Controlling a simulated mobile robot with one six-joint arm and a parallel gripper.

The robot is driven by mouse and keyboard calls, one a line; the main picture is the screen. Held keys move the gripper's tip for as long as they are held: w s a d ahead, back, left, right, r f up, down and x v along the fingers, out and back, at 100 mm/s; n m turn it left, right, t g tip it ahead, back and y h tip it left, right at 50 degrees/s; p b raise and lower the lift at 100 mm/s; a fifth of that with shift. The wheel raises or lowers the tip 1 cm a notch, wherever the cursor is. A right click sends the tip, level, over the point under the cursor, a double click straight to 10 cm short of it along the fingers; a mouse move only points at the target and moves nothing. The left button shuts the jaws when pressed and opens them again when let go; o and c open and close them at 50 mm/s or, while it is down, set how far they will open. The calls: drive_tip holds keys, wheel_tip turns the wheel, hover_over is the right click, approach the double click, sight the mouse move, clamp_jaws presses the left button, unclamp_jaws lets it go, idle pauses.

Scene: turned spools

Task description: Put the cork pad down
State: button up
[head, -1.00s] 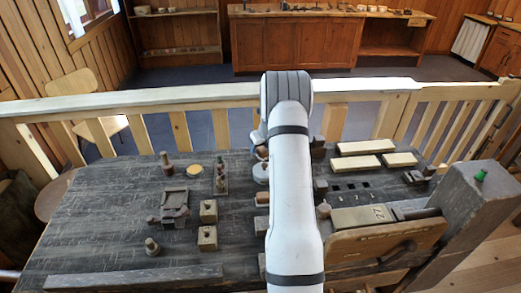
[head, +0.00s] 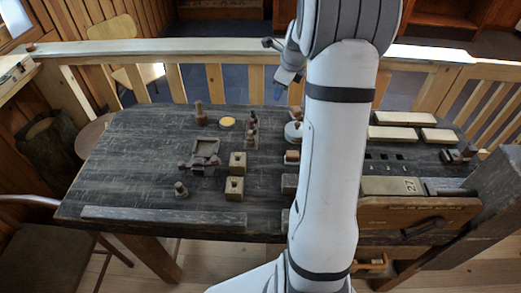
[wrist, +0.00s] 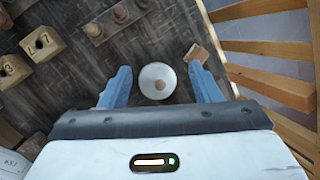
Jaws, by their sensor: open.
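My gripper (wrist: 160,88) is open in the wrist view, with its two blue fingers apart and nothing held between them. A round whitish disc (wrist: 157,78) with a small tan centre is on the dark table below, framed between the fingers. A tan-brown block (wrist: 196,53) is just beyond the right fingertip. In the head view a flat yellow-tan round pad (head: 227,122) lies on the table, left of the pale disc (head: 293,131). I cannot tell for sure which piece is the cork pad. In the head view my arm hides part of the table.
A rack of spools (head: 251,130) stands left of the pale disc. Numbered wooden blocks (head: 237,163) and a square tray (head: 205,149) are nearer. Pale slabs (head: 403,118) lie at the right. A wooden railing (wrist: 270,85) runs along the far edge. The table's left is clear.

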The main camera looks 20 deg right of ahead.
drive_tip(key=s+a+r+n, duration=0.3)
drive_tip(key=s+a+n, duration=0.3)
drive_tip(key=a+n, duration=0.1)
drive_tip(key=s+a+r+n, duration=0.4)
drive_tip(key=s+a+n, duration=0.2)
drive_tip(key=a, duration=0.1)
drive_tip(key=s+a+n, duration=0.3)
drive_tip(key=s+n, duration=0.4)
drive_tip(key=s, duration=0.1)
drive_tip(key=s+a+f+n+g, duration=0.1)
drive_tip(key=s+a+n, duration=0.3)
drive_tip(key=s+n, duration=0.4)
drive_tip(key=shift+s, duration=0.5)
drive_tip(key=shift+a, duration=0.1)
